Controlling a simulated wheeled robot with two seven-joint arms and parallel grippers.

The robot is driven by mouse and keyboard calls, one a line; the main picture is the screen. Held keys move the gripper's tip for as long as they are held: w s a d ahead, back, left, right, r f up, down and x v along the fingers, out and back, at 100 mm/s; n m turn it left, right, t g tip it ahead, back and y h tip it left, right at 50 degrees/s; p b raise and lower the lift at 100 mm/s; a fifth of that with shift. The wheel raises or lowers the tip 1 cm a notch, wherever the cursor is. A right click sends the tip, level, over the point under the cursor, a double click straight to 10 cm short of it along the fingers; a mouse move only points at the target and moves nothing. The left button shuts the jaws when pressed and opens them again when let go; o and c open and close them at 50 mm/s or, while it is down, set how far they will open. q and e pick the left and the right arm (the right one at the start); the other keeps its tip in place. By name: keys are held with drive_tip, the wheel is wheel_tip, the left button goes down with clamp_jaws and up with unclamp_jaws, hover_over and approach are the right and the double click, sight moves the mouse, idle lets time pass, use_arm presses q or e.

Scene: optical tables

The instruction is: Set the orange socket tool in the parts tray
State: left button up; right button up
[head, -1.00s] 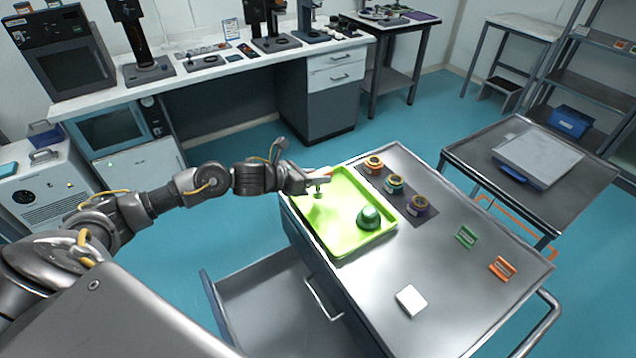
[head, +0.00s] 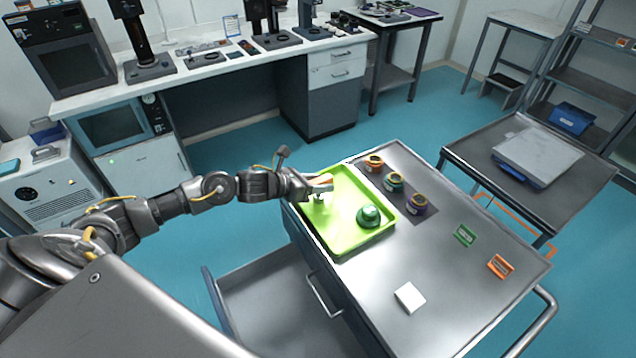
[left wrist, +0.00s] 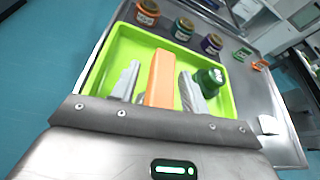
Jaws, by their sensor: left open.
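The orange socket tool (left wrist: 160,78) shows as a long orange block between the fingers of my left gripper (left wrist: 160,88) in the left wrist view. A gap shows on each side of it, so the fingers are open around it. In the head view my left gripper (head: 321,189) is over the far left part of the lime green parts tray (head: 342,244), and a little orange shows beside it. I cannot tell whether the tool rests on the tray floor. A dark green capped piece (head: 368,216) sits in the tray, to the right of the gripper. My right gripper is out of view.
The tray is on a metal cart (head: 455,290). Orange (head: 374,163), green (head: 393,182) and purple (head: 416,203) banded jars stand behind it. Green (head: 464,236) and orange (head: 500,266) frames and a white block (head: 409,297) lie to the right. A drawer (head: 270,305) stands open below.

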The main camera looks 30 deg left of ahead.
use_arm(q)
drive_tip(key=shift+r, duration=0.15)
drive_tip(key=shift+s+a, duration=0.15)
drive_tip(key=shift+a, duration=0.05)
drive_tip(key=b+v, duration=0.3)
drive_tip(key=v, duration=0.8)
drive_tip(key=shift+s+r, duration=0.2)
drive_tip(key=shift+a, duration=0.1)
